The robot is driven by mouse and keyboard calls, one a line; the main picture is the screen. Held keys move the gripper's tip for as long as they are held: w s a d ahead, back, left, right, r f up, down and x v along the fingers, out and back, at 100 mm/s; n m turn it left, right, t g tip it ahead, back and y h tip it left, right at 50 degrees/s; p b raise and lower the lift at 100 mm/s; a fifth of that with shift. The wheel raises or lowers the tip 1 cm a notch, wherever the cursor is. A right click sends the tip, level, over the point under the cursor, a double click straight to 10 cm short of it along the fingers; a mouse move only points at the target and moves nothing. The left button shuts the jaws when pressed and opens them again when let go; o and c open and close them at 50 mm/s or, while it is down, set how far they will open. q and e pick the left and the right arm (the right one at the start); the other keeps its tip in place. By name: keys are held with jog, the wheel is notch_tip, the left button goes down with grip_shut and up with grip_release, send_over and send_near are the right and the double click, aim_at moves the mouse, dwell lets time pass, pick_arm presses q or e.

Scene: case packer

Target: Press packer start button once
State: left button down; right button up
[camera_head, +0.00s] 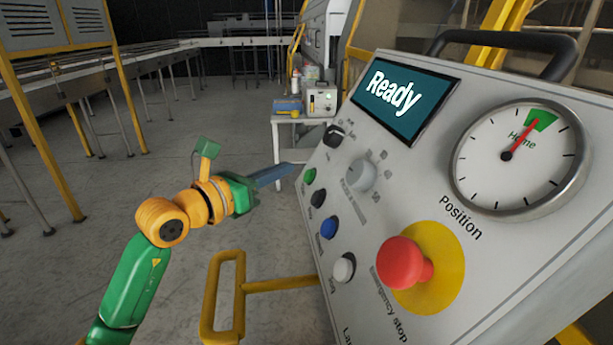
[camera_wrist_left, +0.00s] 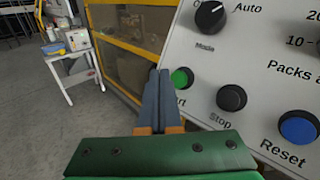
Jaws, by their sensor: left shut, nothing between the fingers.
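The grey slanted control panel (camera_head: 400,180) fills the right of the head view. Its green start button (camera_head: 309,176) sits at the top of the left button column; it also shows in the left wrist view (camera_wrist_left: 182,79), label partly hidden. My left gripper (camera_head: 297,167) is shut and empty, its grey-blue fingers pointing at the panel just left of the start button. In the left wrist view the fingertips (camera_wrist_left: 159,73) lie just left of the button, and I cannot tell whether they touch the panel. The screen (camera_head: 404,97) reads "Ready". My right gripper is out of view.
Below start are the black stop button (camera_head: 318,198), the blue reset button (camera_head: 328,228) and a white button (camera_head: 344,268). A red emergency stop (camera_head: 403,263) stands out at lower right. The position dial's (camera_head: 520,158) needle points into the green Home zone. A yellow rail (camera_head: 226,300) stands below my arm.

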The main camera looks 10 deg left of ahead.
pick_arm(q)
jog(key=shift+w+d+f, duration=0.25)
jog(key=shift+d+f, duration=0.15)
jog(key=shift+d, duration=0.15)
jog(key=shift+d, duration=0.1)
dwell(1.6)
jog(key=shift+w+d+f, duration=0.1)
jog(key=shift+d+f, duration=0.05)
jog(key=shift+d, duration=0.1)
jog(key=shift+w+d+f+b, duration=0.1)
jog(key=shift+d+f+b, duration=0.15)
jog(key=shift+d+b, duration=0.05)
dwell(0.7)
dwell(0.3)
jog(key=shift+s+a+r, duration=0.2)
jog(key=shift+a+r, duration=0.2)
jog(key=shift+a, duration=0.2)
